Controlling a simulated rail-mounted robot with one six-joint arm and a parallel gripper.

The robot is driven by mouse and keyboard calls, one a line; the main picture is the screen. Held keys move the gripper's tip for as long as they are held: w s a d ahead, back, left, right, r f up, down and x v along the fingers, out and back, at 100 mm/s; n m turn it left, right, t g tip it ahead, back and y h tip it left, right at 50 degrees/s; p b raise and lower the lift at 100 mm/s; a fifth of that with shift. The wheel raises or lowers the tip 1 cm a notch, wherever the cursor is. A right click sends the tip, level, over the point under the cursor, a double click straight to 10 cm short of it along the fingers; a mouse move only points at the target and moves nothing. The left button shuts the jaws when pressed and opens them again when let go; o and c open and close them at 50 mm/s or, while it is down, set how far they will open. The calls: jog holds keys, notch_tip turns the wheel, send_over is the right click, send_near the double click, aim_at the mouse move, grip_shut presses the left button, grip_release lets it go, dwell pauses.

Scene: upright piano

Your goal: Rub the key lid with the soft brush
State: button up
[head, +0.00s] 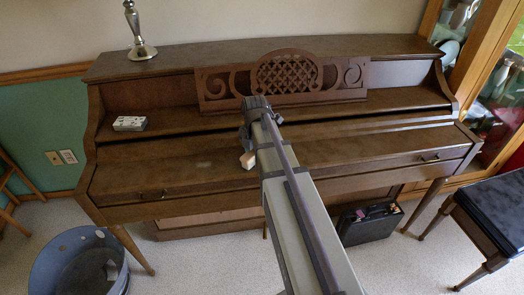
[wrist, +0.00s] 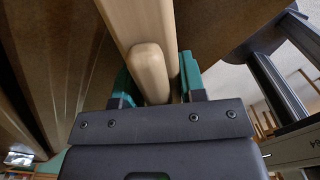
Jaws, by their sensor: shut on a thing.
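In the head view my arm hides the gripper; only a small pale wooden end of the brush (head: 247,160) shows beside the arm, over the lid. The bristles are not visible, so I cannot tell whether they touch the lid.
A carved music desk (head: 285,82) stands behind the lid. A small patterned box (head: 130,123) sits on the left shelf, and a metal candlestick (head: 138,45) on top.

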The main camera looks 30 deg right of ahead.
aim_at(247, 152)
jog(key=shift+w+a+r, duration=0.1)
jog(key=shift+w+a, duration=0.2)
jog(key=shift+a, duration=0.4)
jog(key=shift+w+a, duration=0.25)
jog(key=shift+a, duration=0.45)
jog(key=shift+w+a, duration=0.55)
jog(key=shift+a, duration=1)
jog(key=shift+w+a, duration=0.55)
jog(key=shift+a, duration=0.95)
jog(key=shift+w+a, duration=0.55)
jog(key=shift+a, duration=1)
jog(key=shift+w+a, duration=0.4)
jog(key=shift+a, duration=0.65)
jog(key=shift+w+a, duration=0.4)
jog(key=shift+a, duration=0.6)
jog(key=shift+w+a, duration=0.4)
jog(key=shift+a, duration=0.65)
jog(key=shift+r, duration=0.1)
notch_tip(247, 152, up, 6)
jog(key=p, duration=0.6)
notch_tip(247, 152, up, 3)
jog(key=p, duration=0.3)
